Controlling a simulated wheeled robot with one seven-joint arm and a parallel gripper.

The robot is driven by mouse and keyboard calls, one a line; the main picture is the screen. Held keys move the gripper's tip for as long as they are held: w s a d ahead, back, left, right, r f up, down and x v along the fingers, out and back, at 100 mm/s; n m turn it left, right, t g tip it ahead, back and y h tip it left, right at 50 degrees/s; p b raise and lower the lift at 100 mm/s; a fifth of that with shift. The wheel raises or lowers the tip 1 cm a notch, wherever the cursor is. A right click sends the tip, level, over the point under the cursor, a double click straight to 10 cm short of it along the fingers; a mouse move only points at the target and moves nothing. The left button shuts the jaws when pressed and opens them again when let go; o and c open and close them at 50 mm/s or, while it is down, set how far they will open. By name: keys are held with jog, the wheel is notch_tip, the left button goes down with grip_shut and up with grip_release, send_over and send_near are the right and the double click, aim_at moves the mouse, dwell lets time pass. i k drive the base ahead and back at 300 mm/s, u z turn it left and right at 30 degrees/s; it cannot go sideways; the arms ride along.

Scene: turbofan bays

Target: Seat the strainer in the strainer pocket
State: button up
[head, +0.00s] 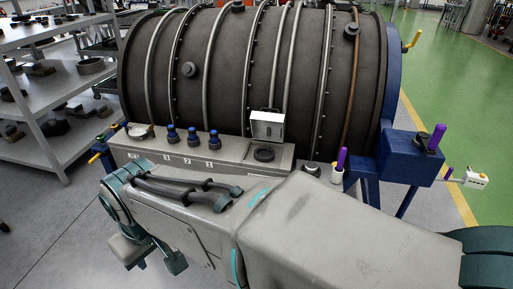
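I cannot tell for certain which thing is the strainer or its pocket. A dark round fitting (264,154) sits on the right part of the grey panel (225,158), below a small silver box (267,125) with a handle. A purple-handled piece (342,158) stands upright in or on a white cup-like holder (337,175), right of the panel. Another purple handle (436,138) rises, tilted, from a dark ring on a blue box (408,158). My arm crosses the foreground; its end, with my gripper (150,255), is at lower left, away from these. Its fingers are unclear.
The large dark ribbed engine casing (225,75) with pipes fills the back. A shelf (60,80) with parts stands at left. A white device (475,180) sticks out at right. Floor at lower left is clear.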

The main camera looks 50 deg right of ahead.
aim_at(233, 155)
jog(key=z, duration=0.4)
jog(key=i, duration=1)
jog(key=z, duration=1.45)
jog(key=i, duration=0.5)
jog(key=z, duration=0.5)
